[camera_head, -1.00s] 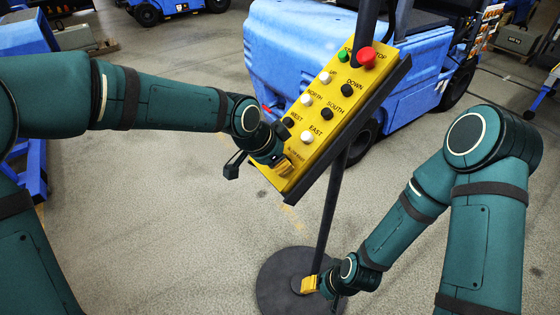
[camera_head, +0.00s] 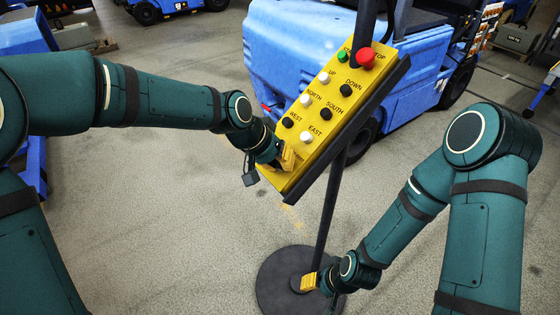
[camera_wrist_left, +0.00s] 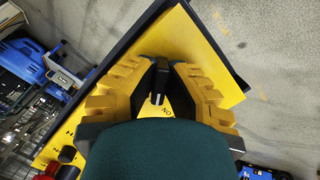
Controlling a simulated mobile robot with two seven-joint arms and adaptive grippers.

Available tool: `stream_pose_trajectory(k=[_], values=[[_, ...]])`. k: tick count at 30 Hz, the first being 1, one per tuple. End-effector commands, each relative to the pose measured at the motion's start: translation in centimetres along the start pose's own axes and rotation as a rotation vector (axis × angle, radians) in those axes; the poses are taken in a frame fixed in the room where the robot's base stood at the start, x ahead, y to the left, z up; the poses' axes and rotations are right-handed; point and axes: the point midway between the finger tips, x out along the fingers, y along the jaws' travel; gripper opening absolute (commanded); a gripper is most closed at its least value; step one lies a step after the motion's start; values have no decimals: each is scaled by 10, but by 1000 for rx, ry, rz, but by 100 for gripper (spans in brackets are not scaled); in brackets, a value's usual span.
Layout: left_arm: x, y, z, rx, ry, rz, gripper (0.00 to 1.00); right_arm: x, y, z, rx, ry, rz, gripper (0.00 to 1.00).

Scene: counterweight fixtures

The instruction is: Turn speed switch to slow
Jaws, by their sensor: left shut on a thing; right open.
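The yellow control panel (camera_head: 347,109) is tilted on a dark stand. The black speed switch (camera_wrist_left: 159,82), with a pale pointer line, shows in the left wrist view between the yellow fingers of my left gripper (camera_wrist_left: 158,75). In the head view my left gripper (camera_head: 286,158) is at the panel's lower end and hides the switch and its label. It is shut on the switch. I cannot tell its exact setting. My right gripper (camera_head: 311,283) is open, low down by the stand's pole, just above the round base.
Above the switch, the panel has black and white push buttons, a green button (camera_head: 342,57) and a red stop button (camera_head: 366,58). The round base (camera_head: 274,281) stands on the floor. A blue vehicle (camera_head: 290,45) is behind the panel. The floor around the stand is clear.

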Motion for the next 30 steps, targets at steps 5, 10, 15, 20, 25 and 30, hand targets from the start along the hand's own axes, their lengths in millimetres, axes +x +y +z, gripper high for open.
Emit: stream_pose_trajectory(k=[5, 10, 15, 20, 25, 30], values=[[2, 0, 2, -42, -7, 6, 0, 0, 0, 0, 0, 1, 0, 50], [2, 0, 2, -57, -7, 8, 0, 0, 0, 0, 0, 1, 0, 50], [2, 0, 3, -59, -8, 9, 0, 0, 0, 0, 0, 1, 0, 50], [2, 0, 3, -58, -8, 8, 0, 0, 0, 0, 0, 1, 0, 50], [1, 0, 2, -57, -5, 8, 41, 0, 0, 0, 0, 1, 0, 50], [1, 0, 1, -57, -3, 8, 41, 0, 0, 0, 0, 1, 0, 50]])
